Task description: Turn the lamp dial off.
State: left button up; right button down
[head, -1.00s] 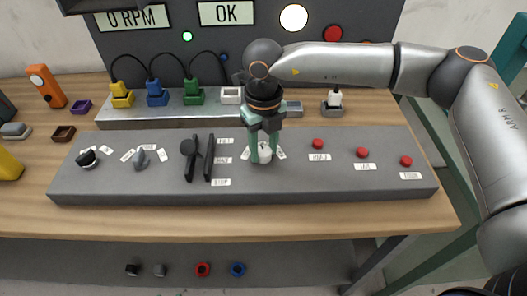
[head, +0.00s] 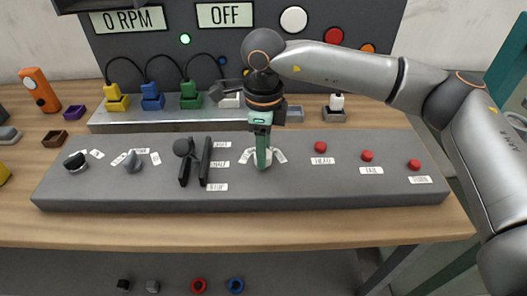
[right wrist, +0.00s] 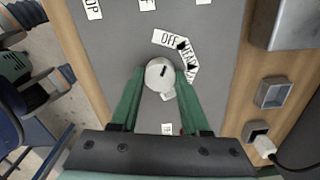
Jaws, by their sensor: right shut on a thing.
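The lamp dial (right wrist: 158,76) is a round white knob with a short black mark, seen in the right wrist view. Small labels sit around it, and the mark points roughly up toward the OFF label (right wrist: 169,38). My right gripper (head: 263,162) reaches down onto the grey console (head: 335,189) from above, its green fingers on both sides of the dial. It is shut on the dial. In the head view the fingers hide most of the dial. The display (head: 224,15) reads OFF. My left gripper is not in view.
Red buttons (head: 367,156) sit right of the dial. A black lever (head: 186,160) and two other knobs (head: 133,161) sit left of it. Behind are coloured plugs (head: 152,97) with cables. A round white lamp (head: 293,19) is on the back panel.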

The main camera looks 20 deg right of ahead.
jog(key=shift+r+n, duration=0.1)
jog(key=shift+n, duration=0.4)
jog(key=shift+c, duration=1.9)
grip_release()
notch_tip(320, 180, up, 12)
jog(key=shift+r, duration=0.25)
